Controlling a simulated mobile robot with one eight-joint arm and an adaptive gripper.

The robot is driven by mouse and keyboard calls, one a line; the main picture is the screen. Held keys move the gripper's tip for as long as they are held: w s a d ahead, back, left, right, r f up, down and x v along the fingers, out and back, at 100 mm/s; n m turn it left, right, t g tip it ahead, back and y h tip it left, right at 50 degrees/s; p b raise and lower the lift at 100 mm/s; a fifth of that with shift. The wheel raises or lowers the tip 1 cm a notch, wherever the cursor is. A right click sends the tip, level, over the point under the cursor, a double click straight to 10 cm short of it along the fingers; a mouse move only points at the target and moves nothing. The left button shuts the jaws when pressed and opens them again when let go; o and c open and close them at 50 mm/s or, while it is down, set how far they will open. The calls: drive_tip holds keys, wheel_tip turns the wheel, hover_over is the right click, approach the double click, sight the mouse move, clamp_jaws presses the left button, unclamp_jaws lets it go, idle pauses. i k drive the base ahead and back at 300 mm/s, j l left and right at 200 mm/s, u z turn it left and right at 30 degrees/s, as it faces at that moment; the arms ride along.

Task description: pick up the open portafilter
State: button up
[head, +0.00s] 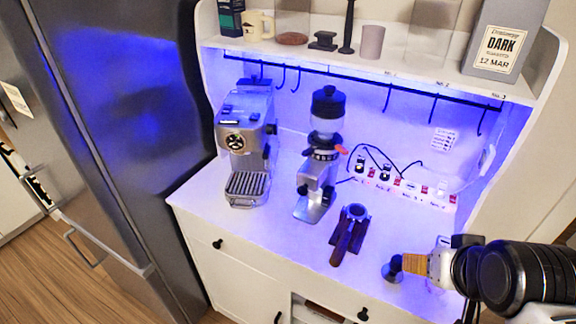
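The portafilter (344,246) lies on the white cabinet top, right of the grinder. Its dark handle points toward the front edge, and its round metal head is at the far end. Whether the head is bottomless is too small to tell. My gripper (460,277) is at the lower right, at the end of my black arm, apart from the portafilter and to its right. Its fingers are mostly hidden, so I cannot see whether they are open or shut.
A tamper-like tool (393,269) stands between the portafilter and my arm, with an orange ribbed piece (415,264) beside it. The grinder (323,150) and espresso machine (245,145) stand left. Switches and cables line the back. A shelf (400,60) with hooks hangs above.

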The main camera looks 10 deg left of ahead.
sight(356, 214)
drive_tip(key=j+z, duration=0.2)
drive_tip(key=z, duration=0.15)
drive_tip(key=k+j+z, duration=0.15)
drive_tip(key=z, duration=0.2)
drive_tip(key=k+j+z, duration=0.1)
drive_tip(key=j+z, duration=0.25)
drive_tip(key=l, duration=0.1)
